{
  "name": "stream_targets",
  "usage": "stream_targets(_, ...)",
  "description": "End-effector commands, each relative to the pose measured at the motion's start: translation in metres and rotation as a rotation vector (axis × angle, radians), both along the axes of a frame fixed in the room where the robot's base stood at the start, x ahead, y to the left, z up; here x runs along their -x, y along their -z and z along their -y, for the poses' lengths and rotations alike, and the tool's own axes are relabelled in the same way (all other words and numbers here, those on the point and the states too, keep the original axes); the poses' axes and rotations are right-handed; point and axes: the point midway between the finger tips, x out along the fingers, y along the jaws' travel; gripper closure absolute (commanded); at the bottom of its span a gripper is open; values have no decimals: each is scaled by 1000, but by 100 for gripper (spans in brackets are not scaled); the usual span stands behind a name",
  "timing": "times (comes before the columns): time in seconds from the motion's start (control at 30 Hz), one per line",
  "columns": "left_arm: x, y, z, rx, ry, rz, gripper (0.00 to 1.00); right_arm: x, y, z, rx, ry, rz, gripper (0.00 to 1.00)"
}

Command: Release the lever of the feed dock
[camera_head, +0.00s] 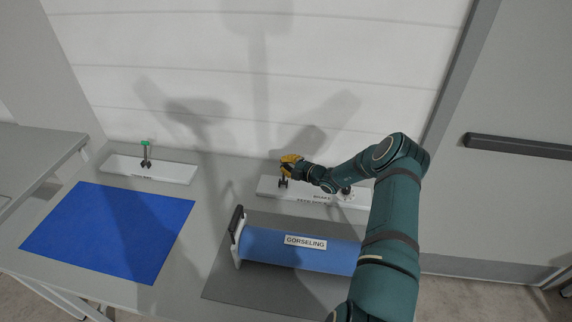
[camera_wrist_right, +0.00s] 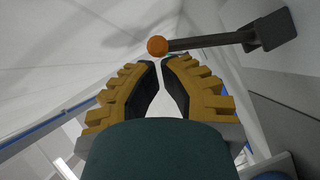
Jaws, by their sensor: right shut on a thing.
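The feed dock (camera_head: 266,186) is a white plate at the back of the table, its label partly readable. The lever stands on a dark bracket (camera_head: 283,183) near the plate's left end. In the right wrist view the lever (camera_wrist_right: 205,43) is a dark rod with an orange ball knob (camera_wrist_right: 157,46). My right gripper (camera_head: 287,170), with yellow fingers, is at the top of this lever and hides the knob in the head view. In the wrist view the fingertips (camera_wrist_right: 161,62) are close together at the knob, shut on the lever. My left gripper is not in view.
A blue roll (camera_head: 280,254) labelled GORSELING lies below my right arm. The white wall (camera_head: 250,90) is close behind.

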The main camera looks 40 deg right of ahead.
Motion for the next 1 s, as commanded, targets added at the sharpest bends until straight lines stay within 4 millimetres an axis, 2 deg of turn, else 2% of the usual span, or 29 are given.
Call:
stream_targets(0.4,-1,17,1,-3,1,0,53,-5,4,7,-1,0,1,100)
stream_targets(0.77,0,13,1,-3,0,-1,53,-5,1,7,-1,1,0,100)
stream_targets(1.0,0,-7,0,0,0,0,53,-3,-16,-3,-1,-7,0,100)
